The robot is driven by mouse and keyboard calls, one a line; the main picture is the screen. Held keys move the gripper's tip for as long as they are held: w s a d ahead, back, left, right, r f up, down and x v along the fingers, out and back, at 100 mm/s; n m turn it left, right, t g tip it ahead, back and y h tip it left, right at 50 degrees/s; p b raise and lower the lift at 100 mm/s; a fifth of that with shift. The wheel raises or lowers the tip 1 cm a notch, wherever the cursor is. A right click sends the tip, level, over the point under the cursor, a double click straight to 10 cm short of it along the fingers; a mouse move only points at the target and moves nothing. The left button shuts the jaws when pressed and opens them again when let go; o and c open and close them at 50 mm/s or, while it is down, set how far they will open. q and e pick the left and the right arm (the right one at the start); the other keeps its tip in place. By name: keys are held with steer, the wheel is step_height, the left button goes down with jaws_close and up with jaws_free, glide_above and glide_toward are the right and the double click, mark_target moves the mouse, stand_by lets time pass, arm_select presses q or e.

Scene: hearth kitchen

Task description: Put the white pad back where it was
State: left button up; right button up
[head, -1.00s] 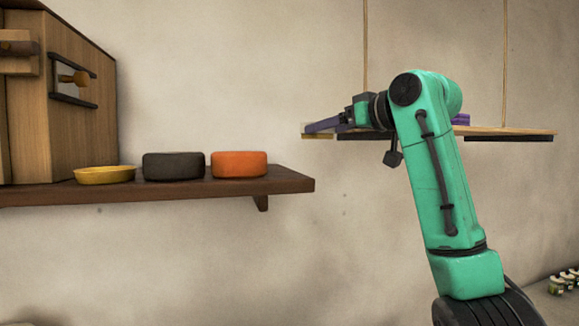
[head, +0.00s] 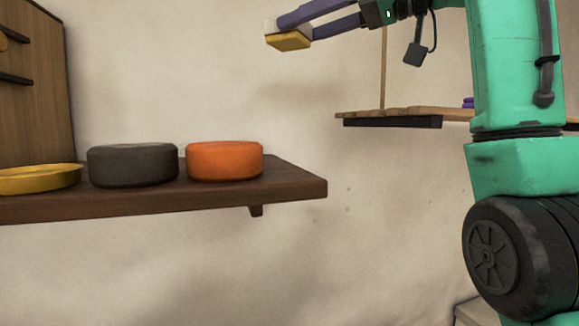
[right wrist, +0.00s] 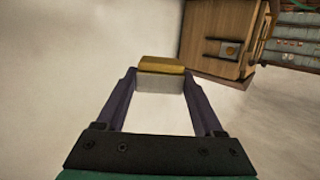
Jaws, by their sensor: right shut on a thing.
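The white pad (right wrist: 160,84) has a yellow layer along one face. My right gripper (head: 296,28) is shut on it and holds it in the air. In the head view the pad (head: 288,41) shows mostly its yellow side, at the top middle, above and to the right of the orange block on the dark shelf. In the right wrist view the pad sits between the two purple fingertips, touching both. My left gripper is not in view.
A dark wooden shelf (head: 296,188) holds a yellow dish (head: 40,179), a dark grey round block (head: 132,165) and an orange one (head: 225,161). A wooden cabinet (head: 42,90) stands at left. A hanging board (head: 400,112) with a purple item (head: 468,102) is at right.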

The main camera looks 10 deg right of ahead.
mark_target(305, 45)
steer(key=f, duration=0.1)
steer(key=w+f+b, duration=0.1)
steer(key=f, duration=0.1)
steer(key=shift+f, duration=0.1)
steer(key=s+f+b, duration=0.1)
steer(key=f, duration=0.2)
steer(key=s+f+b, duration=0.1)
steer(key=f, duration=0.3)
steer(key=s+f+b, duration=0.1)
steer(key=f, duration=0.2)
steer(key=shift+d+f+b, duration=0.1)
steer(key=shift+f+b, duration=0.1)
steer(key=shift+b, duration=0.2)
steer(key=f, duration=0.3)
steer(key=w+f, duration=0.1)
steer(key=f, duration=0.1)
steer(key=shift+w+f, duration=0.1)
steer(key=shift+f, duration=0.3)
steer(key=shift+s+f, duration=0.1)
steer(key=shift+s, duration=0.25)
steer(key=shift+f, duration=0.15)
steer(key=o, duration=1.4)
steer(key=shift+w, duration=0.2)
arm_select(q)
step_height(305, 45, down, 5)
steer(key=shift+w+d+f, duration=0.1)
arm_select(e)
steer(key=shift+o, duration=0.2)
